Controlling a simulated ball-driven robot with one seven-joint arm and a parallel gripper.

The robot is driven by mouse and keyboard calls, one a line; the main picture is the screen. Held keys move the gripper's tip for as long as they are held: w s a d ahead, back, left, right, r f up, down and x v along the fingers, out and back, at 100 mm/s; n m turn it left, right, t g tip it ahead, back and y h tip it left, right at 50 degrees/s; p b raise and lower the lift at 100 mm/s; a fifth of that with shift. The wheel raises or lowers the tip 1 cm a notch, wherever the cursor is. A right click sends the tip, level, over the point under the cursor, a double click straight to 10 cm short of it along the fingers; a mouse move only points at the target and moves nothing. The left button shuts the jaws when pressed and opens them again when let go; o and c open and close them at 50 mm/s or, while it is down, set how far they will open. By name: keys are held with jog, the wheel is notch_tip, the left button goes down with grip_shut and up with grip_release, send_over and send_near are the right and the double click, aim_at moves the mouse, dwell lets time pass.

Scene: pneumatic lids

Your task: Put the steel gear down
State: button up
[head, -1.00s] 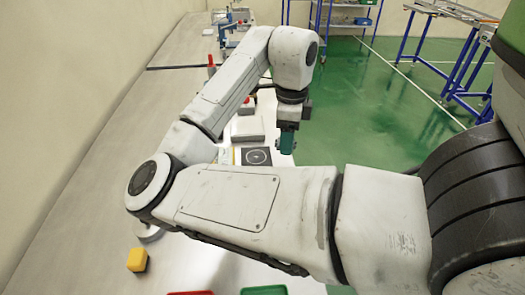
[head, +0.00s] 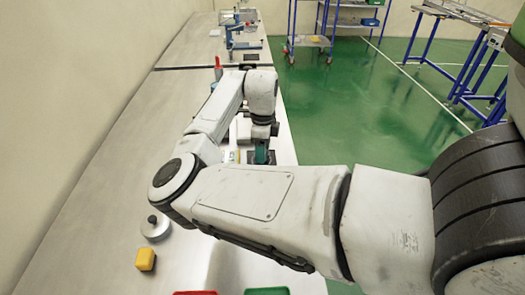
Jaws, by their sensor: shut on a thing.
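My gripper (head: 262,151), with teal fingers, is over the right part of the steel bench (head: 105,190), close to its right edge. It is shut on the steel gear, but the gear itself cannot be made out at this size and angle. A dark square pad (head: 250,157) lies at the gripper, mostly covered by it. I cannot tell whether the gear touches the pad or the bench.
A round silver lid with a black knob (head: 155,228) and a yellow block (head: 146,260) lie at the near left. A red tray (head: 195,292) and a green tray (head: 266,291) are at the bottom edge. A red bottle (head: 218,70) stands farther back. The bench's left side is clear.

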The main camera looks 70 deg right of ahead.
jog(key=shift+f, duration=0.7)
jog(key=shift+f, duration=0.1)
jog(key=o, duration=1.2)
jog(key=shift+o, duration=0.2)
notch_tip(320, 180, up, 12)
jog(key=b, duration=0.1)
